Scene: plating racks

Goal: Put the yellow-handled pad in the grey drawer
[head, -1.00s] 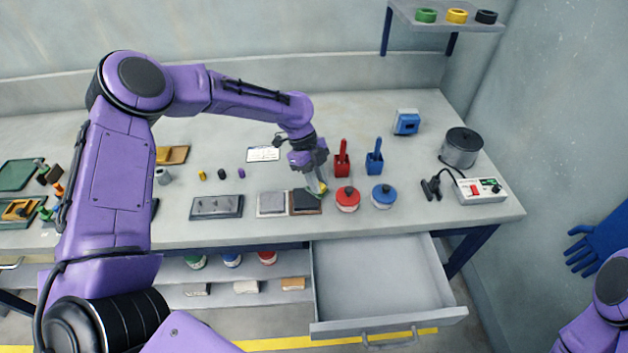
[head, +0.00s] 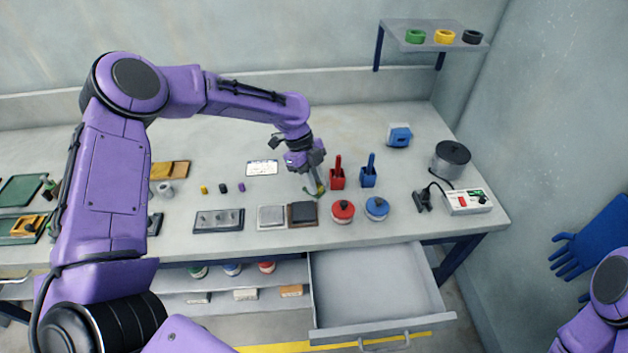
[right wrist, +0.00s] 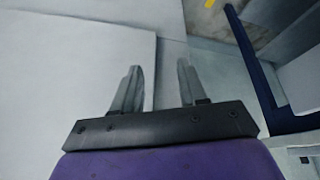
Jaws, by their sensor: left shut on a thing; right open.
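My left gripper (head: 316,187) is shut on the yellow-handled pad (head: 313,191), a small pad with yellow showing at the fingertips; the jaws hide most of it. It is just behind the dark square plate in a brown frame, seemingly raised off the bench. The grey drawer (head: 385,328) is pulled open below the bench's front edge, to the right of and nearer than the left gripper; it looks empty. My right gripper (right wrist: 158,86) is open and empty in the right wrist view, with plain pale surfaces beyond it.
The dark plate (head: 303,213) and a grey plate (head: 271,216) lie near the bench's front edge. Red (head: 343,211) and blue (head: 377,208) lidded tins stand right of them, above the drawer. Red (head: 338,177) and blue (head: 369,176) holders stand behind.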

